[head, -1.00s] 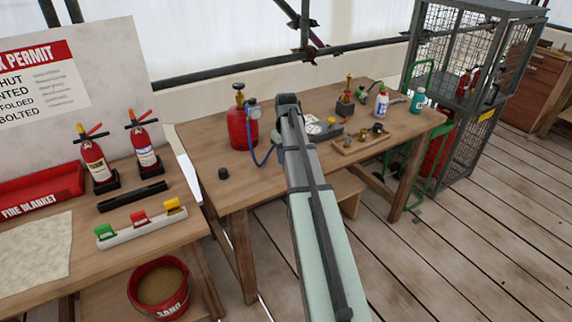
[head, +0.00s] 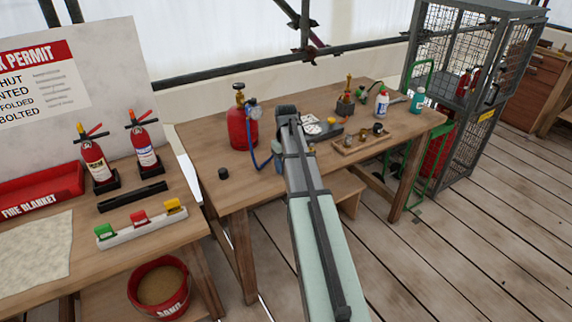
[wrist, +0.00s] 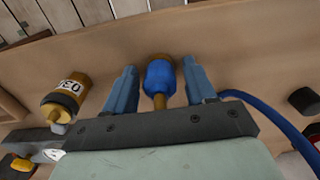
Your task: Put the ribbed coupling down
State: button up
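In the wrist view the ribbed coupling (wrist: 159,77) appears as a blue sleeve with brass-coloured ends, over the brown tabletop. It lies between the two blue fingers of my gripper (wrist: 160,88). A gap shows on both sides of it, so the fingers are apart and not closed on it. I cannot tell whether its far end touches the table. In the head view my arm hides the coupling and most of the gripper.
A blue hose (wrist: 270,118) passes close to the right finger and leads to the red gas bottle (head: 241,130). A dark round knob (head: 223,173) sits near the left edge of the workbench (head: 205,150).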

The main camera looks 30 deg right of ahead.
jog(key=shift+r, duration=0.15)
notch_tip(320, 180, up, 12)
dwell(0.7)
dwell(0.5)
jog(key=s+a+f+g, duration=0.1)
jog(key=s+a+f, duration=0.55)
jog(key=f, duration=0.65)
jog(key=s+a+f+g+y, duration=0.1)
jog(key=s+a+f+g, duration=0.1)
jog(key=s+a+f, duration=0.8)
jog(key=s+a+f+g, duration=0.1)
jog(key=s+a+f, duration=0.3)
jog(key=f, duration=1.2)
jog(key=s+a+f+g, duration=0.1)
jog(key=s+a+f, duration=0.1)
jog(key=s+f, duration=0.3)
jog(key=s+a+f+g, duration=0.1)
jog(key=s+a+f, duration=0.2)
jog(key=s, duration=0.9)
jog(key=s+a+f+h, duration=0.1)
jog(key=s+a+f, duration=0.2)
jog(key=s+f, duration=0.4)
jog(key=shift+s+f+g, duration=0.3)
jog(key=shift+s+g, duration=0.1)
jog(key=shift+s, duration=0.6)
